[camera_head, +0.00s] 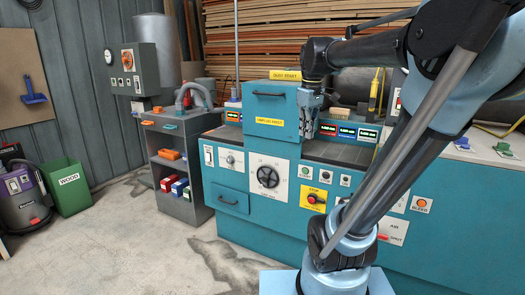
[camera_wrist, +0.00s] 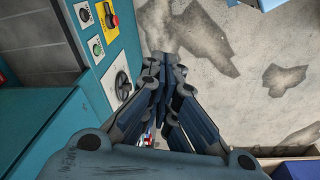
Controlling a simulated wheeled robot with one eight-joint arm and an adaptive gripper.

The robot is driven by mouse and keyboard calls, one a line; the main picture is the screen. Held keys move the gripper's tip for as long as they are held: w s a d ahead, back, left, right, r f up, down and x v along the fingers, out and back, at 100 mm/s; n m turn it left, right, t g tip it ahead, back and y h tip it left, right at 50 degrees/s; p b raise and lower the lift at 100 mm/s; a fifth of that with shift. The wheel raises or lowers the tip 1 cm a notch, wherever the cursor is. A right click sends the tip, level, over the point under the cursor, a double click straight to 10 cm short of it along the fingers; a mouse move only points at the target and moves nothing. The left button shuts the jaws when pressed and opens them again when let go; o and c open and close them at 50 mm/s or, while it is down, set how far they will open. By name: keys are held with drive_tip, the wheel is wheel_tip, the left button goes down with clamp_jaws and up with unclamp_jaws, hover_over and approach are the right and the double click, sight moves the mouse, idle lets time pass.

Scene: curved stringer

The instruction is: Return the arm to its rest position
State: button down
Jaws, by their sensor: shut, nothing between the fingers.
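My gripper (camera_head: 307,132) hangs pointing down in front of the teal machine, beside the drawer-like box on its top, in the head view. My arm reaches in from the right, bent at the elbow, with its base column at the lower middle. In the wrist view my gripper (camera_wrist: 166,62) has its fingers drawn together, and no object shows between them. The teal machine (camera_head: 232,172) stands close behind the gripper. Its front panel also shows at the left of the wrist view (camera_wrist: 122,62).
A grey shelf cart (camera_head: 190,208) with coloured boxes stands left of the machine. A green bin (camera_head: 70,190) and a vacuum (camera_head: 22,200) are at far left. Stacked planks (camera_head: 270,45) fill the back. The stained concrete floor (camera_head: 130,245) at front left is clear.

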drive_tip(key=s+d+f+m, duration=0.2)
drive_tip(key=s+f+m, duration=0.2)
drive_tip(key=s+f, duration=0.4)
drive_tip(key=s+d+f+m, duration=0.1)
drive_tip(key=s+f+m, duration=0.3)
drive_tip(key=s+f, duration=0.4)
wheel_tip(320, 180, down, 8)
drive_tip(key=shift+s+d+r+t, duration=0.25)
drive_tip(key=shift+s+d+t, duration=0.05)
drive_tip(key=shift+s+d, duration=0.1)
drive_tip(key=shift+w+f, duration=0.2)
drive_tip(key=shift+w, duration=0.3)
drive_tip(key=shift+s, duration=0.15)
